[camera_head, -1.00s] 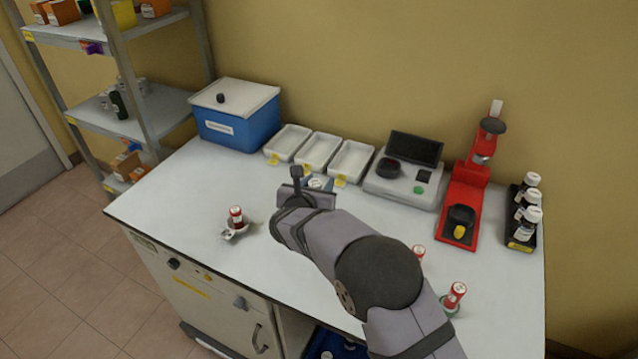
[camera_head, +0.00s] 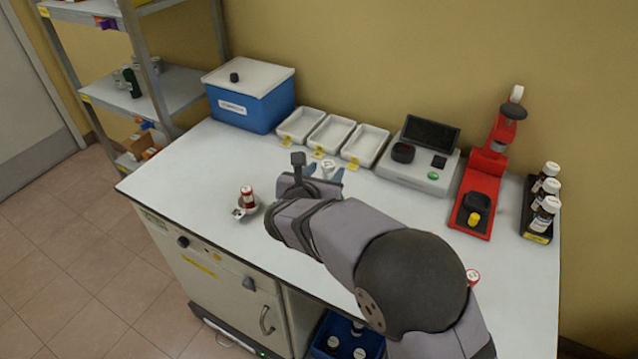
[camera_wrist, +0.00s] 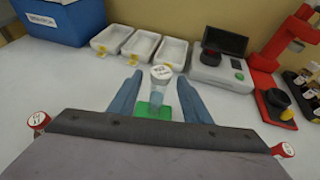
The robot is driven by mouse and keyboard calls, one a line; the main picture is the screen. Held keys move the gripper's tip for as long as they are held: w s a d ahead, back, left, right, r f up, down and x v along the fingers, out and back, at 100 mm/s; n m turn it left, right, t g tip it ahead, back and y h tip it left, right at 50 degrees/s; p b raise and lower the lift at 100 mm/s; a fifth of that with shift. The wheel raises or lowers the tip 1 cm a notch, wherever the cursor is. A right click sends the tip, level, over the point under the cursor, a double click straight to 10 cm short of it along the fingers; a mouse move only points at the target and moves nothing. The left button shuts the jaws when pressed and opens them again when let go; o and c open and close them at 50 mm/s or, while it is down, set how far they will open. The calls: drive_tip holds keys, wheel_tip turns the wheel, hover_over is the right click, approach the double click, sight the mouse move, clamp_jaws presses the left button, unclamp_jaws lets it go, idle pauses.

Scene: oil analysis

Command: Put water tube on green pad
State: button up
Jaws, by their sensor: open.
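The water tube (camera_wrist: 157,95), a clear bluish tube with a white labelled cap, stands upright on the green pad (camera_wrist: 147,111) in the wrist view. My gripper (camera_wrist: 160,79) is open, with one blue-grey finger on each side of the tube. Small gaps show between the fingers and the tube. In the head view, the tube's white cap (camera_head: 328,165) shows between the fingertips of my gripper (camera_head: 323,173). The green pad is hidden behind my arm there.
Three white trays (camera_head: 329,136) and a grey instrument (camera_head: 420,160) stand behind the tube. A red-capped tube (camera_head: 248,196) stands in a small holder at left. A blue box (camera_head: 245,108), red stand (camera_head: 480,190) and bottle rack (camera_head: 535,226) line the back.

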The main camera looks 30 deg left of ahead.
drive_tip(key=b+v, duration=0.1)
drive_tip(key=v, duration=0.4)
idle(0.4)
